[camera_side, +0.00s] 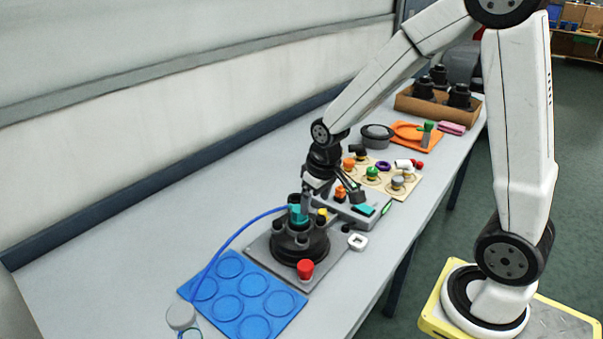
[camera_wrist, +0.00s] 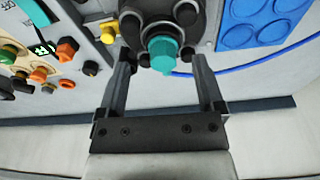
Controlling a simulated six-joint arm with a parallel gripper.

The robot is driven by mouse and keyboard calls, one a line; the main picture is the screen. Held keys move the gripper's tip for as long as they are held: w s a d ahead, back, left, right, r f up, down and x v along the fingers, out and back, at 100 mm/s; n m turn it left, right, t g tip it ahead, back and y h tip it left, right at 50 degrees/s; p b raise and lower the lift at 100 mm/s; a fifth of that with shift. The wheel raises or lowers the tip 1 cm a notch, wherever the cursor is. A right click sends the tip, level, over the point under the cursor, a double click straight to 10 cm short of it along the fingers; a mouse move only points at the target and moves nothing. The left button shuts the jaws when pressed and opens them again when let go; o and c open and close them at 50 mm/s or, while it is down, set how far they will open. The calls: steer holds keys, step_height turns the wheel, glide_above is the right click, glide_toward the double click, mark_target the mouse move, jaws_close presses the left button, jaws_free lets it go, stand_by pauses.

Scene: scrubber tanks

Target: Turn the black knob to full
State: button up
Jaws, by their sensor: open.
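A black round tank unit (camera_side: 300,243) with a teal cap (camera_side: 298,214) stands on a grey plate. Several small black knobs ring it, and I cannot tell which one the task means. In the wrist view a small black knob (camera_wrist: 90,68) sits near the plate's edge, just left of the left finger. The teal cap (camera_wrist: 162,52) shows between the fingertips there. My gripper (camera_wrist: 161,62) is open and empty, with its fingers spread on either side of the cap. I cannot tell whether a finger touches anything.
A red knob (camera_side: 305,268) is at the plate's front corner. A blue tray (camera_side: 243,297) with round recesses lies in front. A beige board (camera_side: 400,187) with coloured parts lies behind. A blue hose (camera_side: 225,245) crosses the left side.

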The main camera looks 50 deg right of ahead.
steer(key=w+d+f, duration=0.1)
steer(key=w+d, duration=0.3)
steer(key=d, duration=0.2)
steer(key=w+d+f+m+g, duration=0.1)
steer(key=w+d+f, duration=0.1)
steer(key=w+d, duration=0.2)
steer(key=w+d+f+m+g, duration=0.1)
steer(key=w+d, duration=0.4)
steer(key=d, duration=0.5)
steer(key=shift+f, duration=0.2)
steer(key=shift+f, duration=3.9)
jaws_close()
